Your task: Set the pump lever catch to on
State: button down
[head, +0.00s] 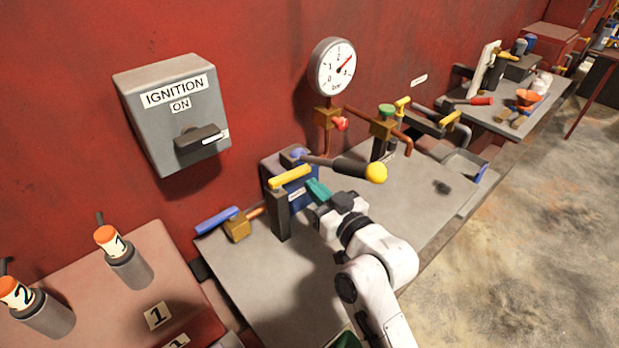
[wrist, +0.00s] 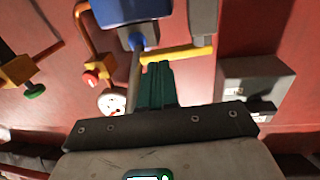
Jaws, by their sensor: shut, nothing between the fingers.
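The blue pump (head: 303,205) stands on the grey bench against the red wall. Its dark lever (head: 345,165) ends in a yellow ball and points right. A yellow bar (head: 290,177) on an upright grey post (head: 281,215) is beside the pump; it looks like the catch, but I cannot read its setting. My gripper (head: 315,187) has teal fingers, shut and empty, just right of the yellow bar. In the wrist view, the fingertips (wrist: 157,66) are close to the yellow bar (wrist: 178,54); I cannot tell whether they touch. The lever rod (wrist: 134,70) runs beside the fingers.
The grey ignition box (head: 178,110), reading ON, is on the wall at left. A pressure gauge (head: 333,67) and pipes with a red knob (head: 341,124) are behind the pump. A blue-handled valve (head: 217,220) is at left. The bench (head: 420,200) right of my arm is mostly clear.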

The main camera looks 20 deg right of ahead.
aim_at(302, 173)
jog(key=shift+w+a, duration=0.25)
jog(key=shift+w, duration=1)
jog(key=shift+w+r+b, duration=0.25)
jog(key=shift+w+b, duration=0.35)
jog(key=shift+w, duration=0.1)
jog(key=shift+f, duration=0.1)
